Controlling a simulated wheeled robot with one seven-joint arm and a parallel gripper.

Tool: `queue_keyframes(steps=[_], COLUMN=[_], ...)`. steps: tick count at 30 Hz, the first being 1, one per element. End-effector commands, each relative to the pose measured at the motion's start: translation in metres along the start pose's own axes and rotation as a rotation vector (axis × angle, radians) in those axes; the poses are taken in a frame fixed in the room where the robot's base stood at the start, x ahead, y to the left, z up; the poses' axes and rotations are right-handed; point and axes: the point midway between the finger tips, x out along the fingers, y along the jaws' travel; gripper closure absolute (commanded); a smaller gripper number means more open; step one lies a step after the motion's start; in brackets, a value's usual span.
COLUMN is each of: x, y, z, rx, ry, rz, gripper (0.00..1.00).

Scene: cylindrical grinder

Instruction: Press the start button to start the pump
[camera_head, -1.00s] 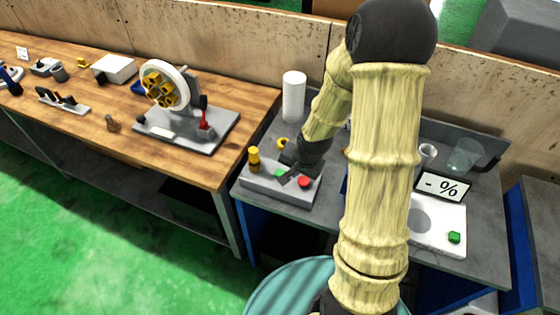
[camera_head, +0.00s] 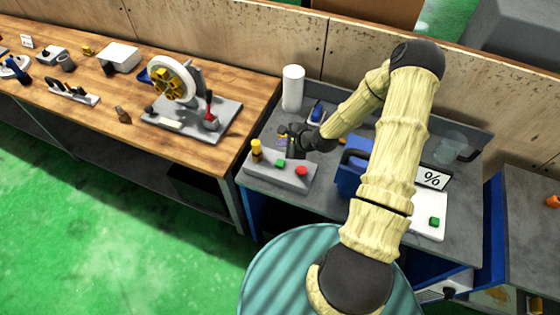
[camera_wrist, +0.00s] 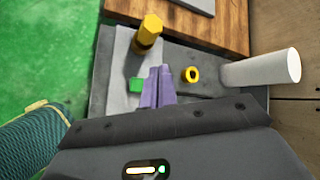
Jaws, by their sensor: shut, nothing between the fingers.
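A grey control box (camera_head: 268,176) stands at the front left of the grey bench. It carries a green button (camera_head: 280,163), a red button (camera_head: 302,171) and a yellow lamp (camera_head: 256,150). My gripper (camera_head: 283,137) is shut and empty, just behind and above the box, apart from the green button in the head view. In the wrist view, the purple fingers (camera_wrist: 157,88) are together, just right of the green button (camera_wrist: 136,84). The yellow lamp (camera_wrist: 148,35) is beyond them. The red button does not show there. I cannot tell whether the green button is pressed in.
A white cylinder (camera_head: 292,88) stands behind the gripper. A yellow ring (camera_wrist: 190,74) lies right of the fingers. A blue container (camera_head: 350,175) is beside my arm. A white device with a % display (camera_head: 432,179) has its own green button (camera_head: 434,222). A wooden bench (camera_head: 190,67) is left.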

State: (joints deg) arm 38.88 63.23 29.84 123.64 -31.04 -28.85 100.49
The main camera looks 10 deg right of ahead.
Motion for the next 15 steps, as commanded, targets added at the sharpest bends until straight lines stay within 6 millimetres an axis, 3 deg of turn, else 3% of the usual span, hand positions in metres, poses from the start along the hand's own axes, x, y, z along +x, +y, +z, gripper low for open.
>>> queue_keyframes(steps=[15], x=[0.032], y=[0.024], z=[-0.024], rx=[-0.003], ry=[0.001], rz=[0.002], gripper=[1.00])
